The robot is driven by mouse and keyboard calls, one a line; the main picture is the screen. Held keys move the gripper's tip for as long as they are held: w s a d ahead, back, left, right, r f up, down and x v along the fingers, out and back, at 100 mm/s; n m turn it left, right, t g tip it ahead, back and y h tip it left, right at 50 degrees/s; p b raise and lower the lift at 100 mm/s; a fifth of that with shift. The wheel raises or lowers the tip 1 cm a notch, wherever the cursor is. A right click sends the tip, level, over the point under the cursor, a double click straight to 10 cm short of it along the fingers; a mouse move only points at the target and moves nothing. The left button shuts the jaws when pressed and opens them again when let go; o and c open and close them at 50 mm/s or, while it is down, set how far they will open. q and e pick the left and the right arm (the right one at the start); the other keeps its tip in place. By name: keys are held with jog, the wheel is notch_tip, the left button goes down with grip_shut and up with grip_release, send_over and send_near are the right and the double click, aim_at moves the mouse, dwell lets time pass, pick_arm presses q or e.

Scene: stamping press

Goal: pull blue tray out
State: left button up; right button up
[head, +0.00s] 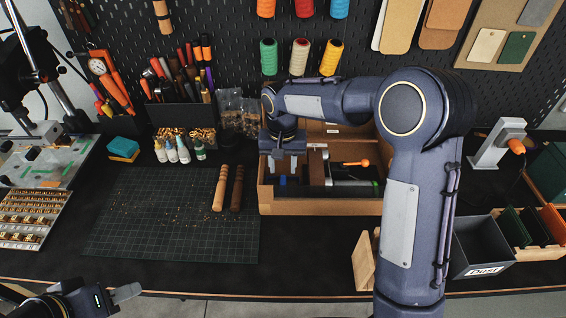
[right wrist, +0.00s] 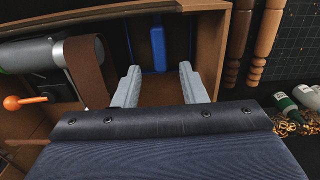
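A small blue part (head: 283,181) shows inside the wooden box (head: 300,208) at the bench's middle. In the right wrist view the blue part (right wrist: 157,48) is an upright strip at the box's inner wall, with thin blue edges near it. I cannot tell whether it is the whole blue tray or a piece of it. My right gripper (head: 282,168) points down into the box; in its wrist view the fingers (right wrist: 160,72) are open and empty, with the blue strip in line with the gap. My left gripper (head: 126,293) is at the bottom left, empty, partly cut off.
In the box, a brown strap (right wrist: 84,70), a grey cylinder (right wrist: 28,55) and an orange-knobbed lever (head: 362,163) sit beside the gripper. A grey dust bin (head: 482,243) stands right.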

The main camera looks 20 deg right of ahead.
aim_at(283, 183)
notch_tip(283, 183, down, 8)
jog(key=b, duration=0.5)
jog(key=shift+r, duration=0.25)
jog(key=shift+r+p, duration=0.3)
jog(key=shift+r, duration=0.15)
jog(key=shift+c, duration=1.1)
grip_shut()
